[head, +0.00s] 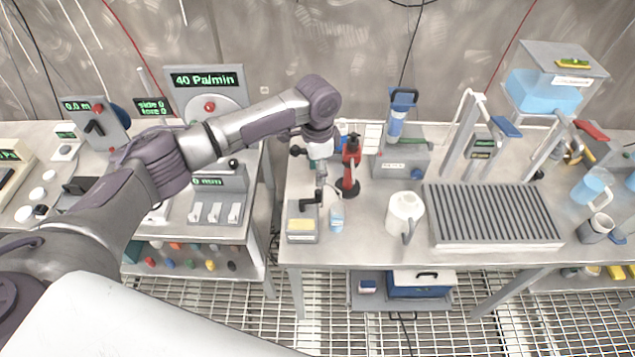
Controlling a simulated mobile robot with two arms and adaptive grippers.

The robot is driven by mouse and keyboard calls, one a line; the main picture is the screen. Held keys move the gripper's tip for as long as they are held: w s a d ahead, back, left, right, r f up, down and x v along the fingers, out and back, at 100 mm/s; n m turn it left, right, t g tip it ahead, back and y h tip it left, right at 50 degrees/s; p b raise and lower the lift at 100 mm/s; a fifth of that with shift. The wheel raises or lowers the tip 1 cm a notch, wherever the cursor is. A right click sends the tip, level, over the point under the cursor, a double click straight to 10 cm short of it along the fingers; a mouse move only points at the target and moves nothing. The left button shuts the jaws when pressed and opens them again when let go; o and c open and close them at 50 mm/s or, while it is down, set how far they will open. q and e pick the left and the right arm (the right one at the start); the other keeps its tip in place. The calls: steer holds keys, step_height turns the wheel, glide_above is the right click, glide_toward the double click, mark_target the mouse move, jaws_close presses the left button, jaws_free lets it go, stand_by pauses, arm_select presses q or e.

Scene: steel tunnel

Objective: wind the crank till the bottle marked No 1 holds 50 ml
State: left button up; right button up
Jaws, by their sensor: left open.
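A small grey box with a black crank (308,201) on it stands at the front left of the middle table. It has a pale yellow panel on its front. A small light-blue bottle (337,217) stands upright just right of the box; its mark and fill level are too small to read. My left gripper (321,180) is open and points down just above and behind the crank handle. Whether it touches the handle, I cannot tell. My right gripper is out of view.
A red stand (350,168) is close behind the bottle. A white jug (404,217) and a slatted grey tray (492,215) stand to the right. The left table holds a 40 Pa/min display (207,80) and several switches. The table front between box and jug is partly clear.

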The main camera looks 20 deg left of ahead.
arm_select(q)
steer(key=shift+r, duration=1.45)
